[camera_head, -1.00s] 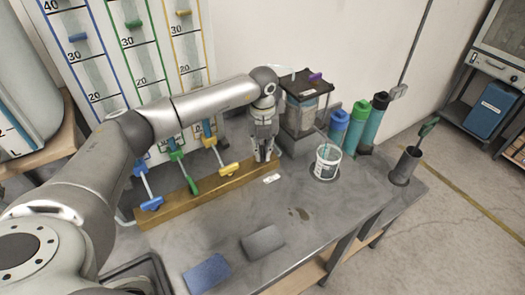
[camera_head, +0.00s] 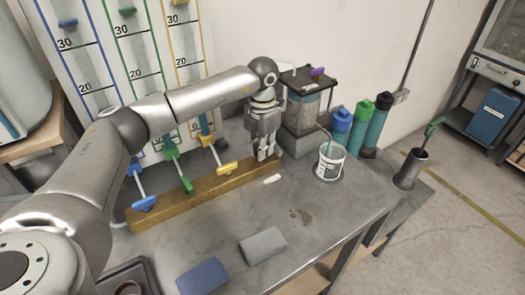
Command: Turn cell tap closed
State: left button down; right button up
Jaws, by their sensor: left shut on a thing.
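My left gripper (camera_head: 264,155) points down at the right end of the wooden bar (camera_head: 172,212). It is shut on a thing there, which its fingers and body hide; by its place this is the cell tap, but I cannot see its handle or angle. The cell (camera_head: 303,107), a clear box with a dark lid, stands on a grey block just behind and right of the gripper. Three taps show left of the gripper along the bar: blue (camera_head: 144,203), green (camera_head: 187,185) and yellow (camera_head: 227,169). My right gripper is not in view.
A white measuring cup (camera_head: 331,161) stands right of the gripper. Blue, green and black-capped bottles (camera_head: 375,135) stand behind it. A dark holder (camera_head: 411,168) is at the bench's right end. Blue and grey pads (camera_head: 264,245) lie in front. A small label (camera_head: 272,179) lies before the bar.

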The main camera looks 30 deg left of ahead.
pick_arm(q)
jog(key=shift+m+b, duration=0.35)
jog(key=shift+m, duration=0.65)
jog(key=c, duration=1.5)
grip_release()
